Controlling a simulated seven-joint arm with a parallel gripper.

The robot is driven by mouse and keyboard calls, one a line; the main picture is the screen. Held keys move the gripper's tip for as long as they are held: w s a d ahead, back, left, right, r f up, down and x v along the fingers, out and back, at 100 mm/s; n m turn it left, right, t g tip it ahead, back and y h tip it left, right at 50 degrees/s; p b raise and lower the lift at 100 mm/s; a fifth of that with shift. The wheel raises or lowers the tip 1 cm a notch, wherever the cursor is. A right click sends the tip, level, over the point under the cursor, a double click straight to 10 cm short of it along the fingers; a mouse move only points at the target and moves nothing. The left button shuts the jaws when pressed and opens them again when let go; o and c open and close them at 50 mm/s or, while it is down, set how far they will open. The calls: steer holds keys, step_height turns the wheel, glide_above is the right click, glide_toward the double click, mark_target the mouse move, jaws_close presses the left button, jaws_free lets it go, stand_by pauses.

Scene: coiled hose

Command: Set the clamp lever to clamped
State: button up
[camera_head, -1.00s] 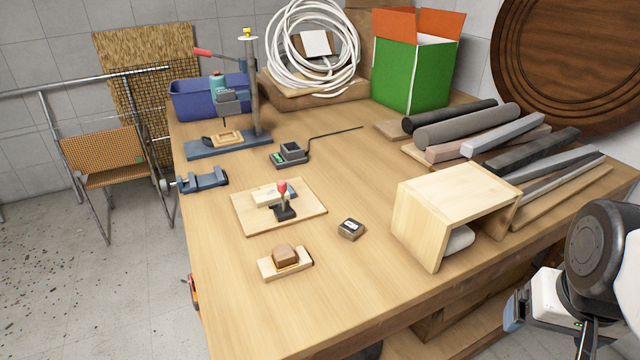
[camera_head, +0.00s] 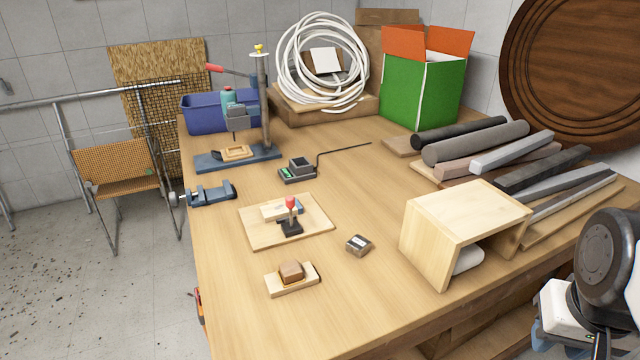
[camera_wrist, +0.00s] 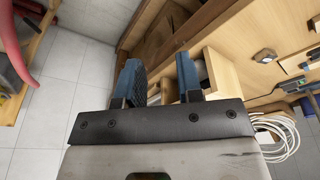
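The toggle clamp (camera_head: 291,226) has a black base and stands on a light wooden board (camera_head: 262,238) near the middle of the bench. Its lever ends in a red knob (camera_head: 291,203) and stands roughly upright. A pale block (camera_head: 275,212) lies beside and behind it on the board; whether the clamp touches it I cannot tell. My gripper (camera_wrist: 160,66) shows two blue fingers apart with nothing between them. It is off the bench's front right side, far from the clamp. In the head view its fingers are largely out of frame. I cannot make out the clamp in the wrist view.
An open-ended wooden box (camera_head: 465,215) stands between my arm and the clamp. A small dark square device (camera_head: 358,245) and a block on a wooden base (camera_head: 291,279) lie nearer. A blue vise (camera_head: 210,194) and drill stand (camera_head: 240,158) are left.

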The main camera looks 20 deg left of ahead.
steer(key=w+r, duration=0.1)
steer(key=w+a+n, duration=0.1)
steer(key=w, duration=0.1)
steer(key=shift+a+r, duration=0.15)
steer(key=shift+r, duration=0.25)
jaws_close()
steer(key=w+a+r+n+g, duration=0.1)
steer(key=w+a+r+n, duration=0.15)
steer(key=w+a, duration=0.5)
steer(key=w+a+r+n+g, duration=0.1)
steer(key=w+a+r+n, duration=0.1)
steer(key=w+a+n, duration=0.5)
steer(key=w+a+r+n+g, duration=0.1)
steer(key=w+a+r+g, duration=0.1)
steer(key=w+a, duration=0.6)
steer(key=w+a+f+n+g, duration=0.1)
steer(key=w+a+f+n, duration=0.2)
steer(key=a, duration=0.8)
steer(key=w+a+f+n, duration=0.2)
steer(key=w+a+n, duration=0.2)
steer(key=w+a, duration=0.3)
steer(key=w+a+f+n+g+h, duration=0.1)
steer(key=w+a+f+n, duration=0.2)
steer(key=a, duration=1.1)
steer(key=shift+w+a+f+g, duration=0.3)
steer(key=shift+w+a+f, duration=0.05)
steer(key=shift+w, duration=0.75)
steer(key=shift+n, duration=0.25)
